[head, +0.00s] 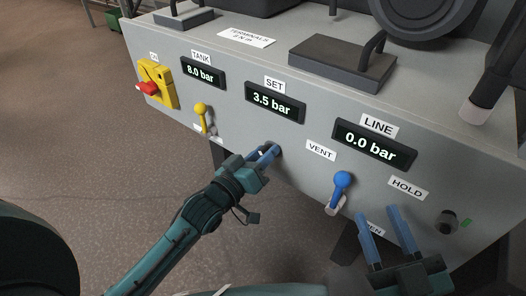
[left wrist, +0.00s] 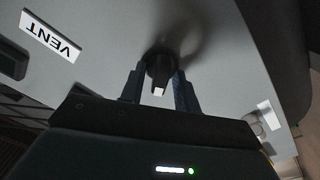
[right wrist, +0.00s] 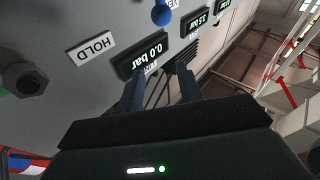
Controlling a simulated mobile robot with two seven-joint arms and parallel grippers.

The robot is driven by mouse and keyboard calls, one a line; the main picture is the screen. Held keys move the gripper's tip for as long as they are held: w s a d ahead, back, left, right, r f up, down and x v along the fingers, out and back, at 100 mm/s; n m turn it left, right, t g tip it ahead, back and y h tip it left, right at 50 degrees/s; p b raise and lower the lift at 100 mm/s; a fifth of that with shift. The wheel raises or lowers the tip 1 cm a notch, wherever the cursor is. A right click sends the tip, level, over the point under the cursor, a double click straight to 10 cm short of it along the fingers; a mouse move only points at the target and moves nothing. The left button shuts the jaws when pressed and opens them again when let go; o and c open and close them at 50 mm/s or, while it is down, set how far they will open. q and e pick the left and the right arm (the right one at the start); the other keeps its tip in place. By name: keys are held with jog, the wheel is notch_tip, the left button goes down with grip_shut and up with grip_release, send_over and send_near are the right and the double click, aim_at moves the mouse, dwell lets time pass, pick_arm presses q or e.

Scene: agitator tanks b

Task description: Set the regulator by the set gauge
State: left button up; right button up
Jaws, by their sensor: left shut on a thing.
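The SET gauge (head: 275,101) reads 3.5 bar in the head view. Below it my left gripper (head: 268,152) is at the panel, shut on the dark regulator knob (left wrist: 160,68), which sits between its fingers in the left wrist view. The knob has a white mark and is mostly hidden by the fingers in the head view. The LINE gauge (head: 374,145) reads 0.0 bar and the TANK gauge (head: 204,72) reads 8.0 bar. My right gripper (head: 382,226) is open and empty, in front of the panel's lower right part.
A blue VENT lever (head: 341,185) stands right of my left gripper. A yellow lever (head: 201,113) and a red switch on a yellow plate (head: 156,87) are at the left. A dark HOLD knob (head: 446,222) is at the right. Open floor (head: 90,160) lies left.

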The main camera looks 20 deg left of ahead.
pick_arm(q)
jog(key=shift+r+m+p, duration=0.2)
jog(key=shift+m+p, duration=0.1)
jog(key=shift+p, duration=0.05)
jog(key=shift+r+m+p, duration=0.1)
jog(key=shift+m+p, duration=0.6)
jog(key=shift+p, duration=0.2)
jog(key=shift+d+m+p, duration=0.1)
jog(key=shift+m+p, duration=0.75)
jog(key=shift+m, duration=0.05)
jog(key=shift+m+p, duration=0.45)
jog(key=shift+m, duration=0.05)
jog(key=shift+m+p, duration=0.3)
jog(key=shift+m, duration=0.1)
jog(key=shift+s+d+m+p, duration=0.1)
jog(key=shift+m+p, duration=0.6)
jog(key=shift+m, duration=0.5)
jog(key=shift+f+m+p, duration=0.2)
jog(key=shift+m+p, duration=0.25)
jog(key=shift+m, duration=0.45)
pick_arm(e)
jog(key=shift+s+d+f+m+g+h, duration=0.1)
jog(key=shift+d+f+m+g+h, duration=0.2)
jog(key=shift+d+g+h, duration=0.45)
jog(key=shift+d+f+m+g+h, duration=0.1)
jog(key=shift+d+m+g+h, duration=0.35)
jog(key=shift+g+h, duration=0.4)
jog(key=shift+f, duration=0.1)
